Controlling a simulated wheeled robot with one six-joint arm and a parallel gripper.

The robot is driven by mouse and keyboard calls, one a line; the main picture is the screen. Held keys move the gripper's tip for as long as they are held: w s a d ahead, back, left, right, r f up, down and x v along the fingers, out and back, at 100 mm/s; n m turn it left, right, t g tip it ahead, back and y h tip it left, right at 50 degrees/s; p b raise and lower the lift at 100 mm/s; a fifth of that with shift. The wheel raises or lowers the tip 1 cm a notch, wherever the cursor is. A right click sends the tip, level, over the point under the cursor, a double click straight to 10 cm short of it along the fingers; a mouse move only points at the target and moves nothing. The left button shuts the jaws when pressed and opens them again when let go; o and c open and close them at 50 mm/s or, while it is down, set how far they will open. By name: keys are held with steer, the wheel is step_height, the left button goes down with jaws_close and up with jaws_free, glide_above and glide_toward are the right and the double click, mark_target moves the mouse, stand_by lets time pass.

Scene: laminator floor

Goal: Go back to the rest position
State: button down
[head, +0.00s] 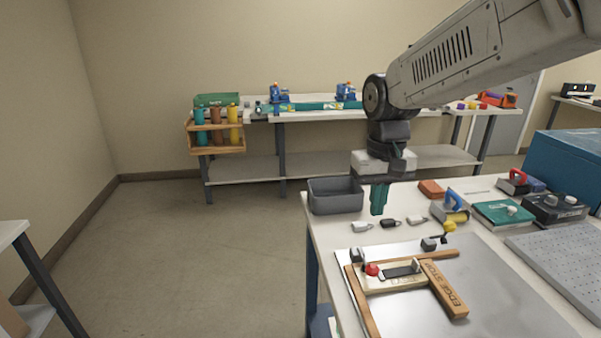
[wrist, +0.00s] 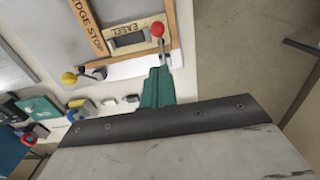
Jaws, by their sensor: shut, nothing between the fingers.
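My gripper (head: 379,198) hangs pointing down over the left side of the near workbench, with its green fingers together and nothing between them. In the head view it appears beside the right end of the grey bin (head: 336,196). In the wrist view the green fingers (wrist: 158,86) show closed, pointing toward the wooden edge stop frame. My arm reaches in from the upper right.
The workbench holds the wooden edge stop (head: 444,290) with a red knob (head: 372,269), a metal plate (head: 500,300), several small clips and a green block (head: 503,213). A blue box (head: 565,165) stands at right. Open floor (head: 200,260) lies left; another bench (head: 300,115) stands behind.

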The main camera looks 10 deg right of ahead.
steer(key=s+d, duration=0.1)
steer(key=s, duration=1)
steer(key=s+d+r+t, duration=0.1)
steer(key=s+d, duration=0.1)
steer(key=s, duration=0.9)
steer(key=shift+r+t, duration=0.3)
steer(key=shift+s, duration=0.1)
